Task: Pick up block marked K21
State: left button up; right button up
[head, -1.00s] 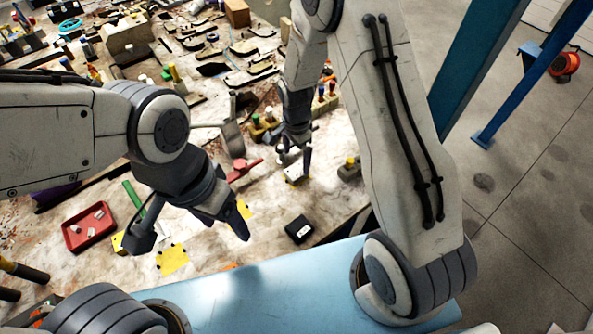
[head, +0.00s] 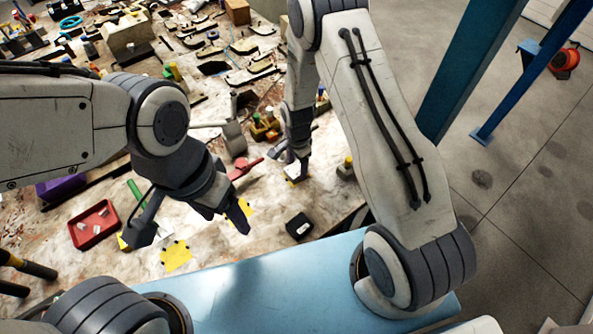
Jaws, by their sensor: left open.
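No K21 marking is readable in the head view. A small black block with a pale top mark (head: 299,227) lies on the worktable (head: 330,190) near its front edge, and its marking is too small to read. My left gripper (head: 192,228) is open above the table, fingers spread, to the left of the black block and apart from it. My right gripper (head: 296,163) points down further back, at a small pale and yellow block (head: 292,173). Its fingers partly hide that block, and whether they grip it is unclear.
A red tray (head: 94,224) with small white pieces is at the left. Yellow patches (head: 176,255) lie on the table below my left gripper. A red tool (head: 243,168) lies between the grippers. The back of the table is crowded with parts. Blue posts (head: 470,70) stand at the right.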

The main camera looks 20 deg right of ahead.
grip_shut()
jog(key=shift+r, duration=0.15)
